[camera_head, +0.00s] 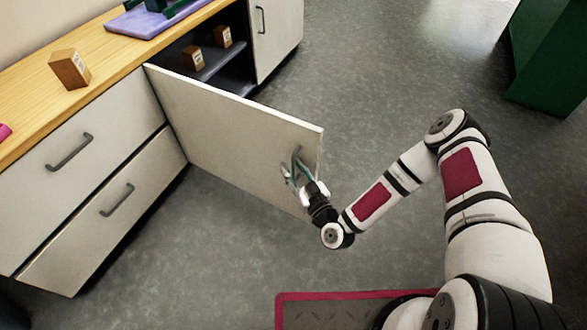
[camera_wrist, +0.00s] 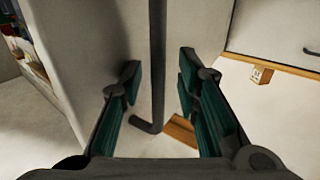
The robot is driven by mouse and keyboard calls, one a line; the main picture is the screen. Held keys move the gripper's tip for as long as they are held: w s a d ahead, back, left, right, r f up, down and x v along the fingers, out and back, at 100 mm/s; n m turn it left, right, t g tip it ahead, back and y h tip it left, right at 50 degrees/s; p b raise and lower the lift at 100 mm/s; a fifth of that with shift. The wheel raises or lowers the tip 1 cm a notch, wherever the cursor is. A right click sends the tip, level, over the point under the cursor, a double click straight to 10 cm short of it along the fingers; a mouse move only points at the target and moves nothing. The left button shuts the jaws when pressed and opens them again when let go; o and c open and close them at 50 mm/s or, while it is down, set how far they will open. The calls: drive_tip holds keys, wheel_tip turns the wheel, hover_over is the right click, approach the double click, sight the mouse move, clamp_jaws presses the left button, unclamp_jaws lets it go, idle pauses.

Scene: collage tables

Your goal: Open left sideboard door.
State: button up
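The left sideboard door (camera_head: 225,130) is a pale panel swung well out from the cabinet in the head view, hinged at its left edge. Its dark bar handle (camera_wrist: 157,60) runs upright through the middle of the wrist view. My gripper (camera_head: 291,172) is at the door's outer face near the free edge. In the wrist view its two green-padded fingers (camera_wrist: 160,82) stand apart on either side of the handle, with a visible gap on both sides. The cabinet's dark inside shelf (camera_head: 213,62) is exposed behind the door.
Small wooden blocks stand on the shelf (camera_head: 193,57) and on the wooden top (camera_head: 69,68). Two closed drawers (camera_head: 90,185) are left of the door. Another closed door (camera_head: 275,35) is beyond the opening. Grey floor (camera_head: 375,110) is clear right of the door; a green cabinet (camera_head: 550,60) stands far right.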

drive_tip(key=v, duration=1.2)
idle(0.4)
